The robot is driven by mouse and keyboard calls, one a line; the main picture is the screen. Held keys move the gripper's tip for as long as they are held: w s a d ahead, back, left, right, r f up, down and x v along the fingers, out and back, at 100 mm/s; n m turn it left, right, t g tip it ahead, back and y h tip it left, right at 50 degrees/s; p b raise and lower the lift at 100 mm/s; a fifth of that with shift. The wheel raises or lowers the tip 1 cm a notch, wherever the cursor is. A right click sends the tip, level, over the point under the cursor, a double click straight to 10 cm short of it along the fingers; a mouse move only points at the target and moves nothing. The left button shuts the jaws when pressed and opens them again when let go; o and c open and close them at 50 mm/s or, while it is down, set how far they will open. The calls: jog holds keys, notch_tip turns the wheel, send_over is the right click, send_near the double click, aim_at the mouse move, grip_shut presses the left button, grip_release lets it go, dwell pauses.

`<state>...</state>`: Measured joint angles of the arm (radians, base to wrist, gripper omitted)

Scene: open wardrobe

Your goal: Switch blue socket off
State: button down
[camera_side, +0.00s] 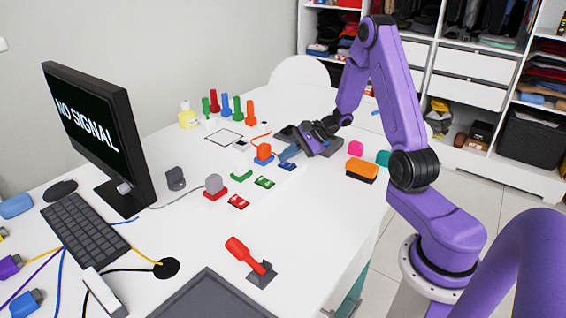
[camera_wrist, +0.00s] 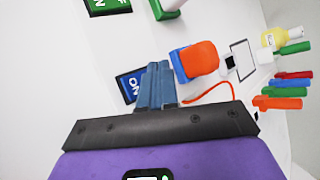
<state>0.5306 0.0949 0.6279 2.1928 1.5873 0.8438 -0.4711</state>
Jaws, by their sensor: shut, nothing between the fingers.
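The blue socket (camera_side: 263,161) has an orange plug (camera_side: 264,150) standing in it; both also show in the wrist view, the orange plug (camera_wrist: 202,57) over the blue base (camera_wrist: 178,66). Beside it lies a blue switch plate (camera_side: 288,166); in the wrist view the plate (camera_wrist: 129,86) reads ON and is partly hidden by my fingers. My gripper (camera_side: 287,155) is shut and empty, its blue-grey fingers reaching down at the blue plate. In the wrist view the fingertips (camera_wrist: 156,72) overlap the plate's edge; I cannot tell whether they touch it.
A green socket (camera_side: 242,174) and a red socket with a grey plug (camera_side: 214,187) stand nearby, with green (camera_side: 264,182) and red (camera_side: 238,202) switch plates. An orange cable runs near the fingers. A red-handled lever (camera_side: 246,254) and a monitor (camera_side: 97,130) stand on the white table.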

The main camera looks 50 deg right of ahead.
aim_at(289, 164)
jog(key=shift+r, duration=0.2)
jog(key=shift+s+r, duration=0.1)
jog(key=shift+r, duration=0.45)
jog(key=shift+s+r, duration=0.15)
jog(key=shift+r, duration=1.1)
jog(key=shift+s+r, duration=0.15)
jog(key=shift+r, duration=1.1)
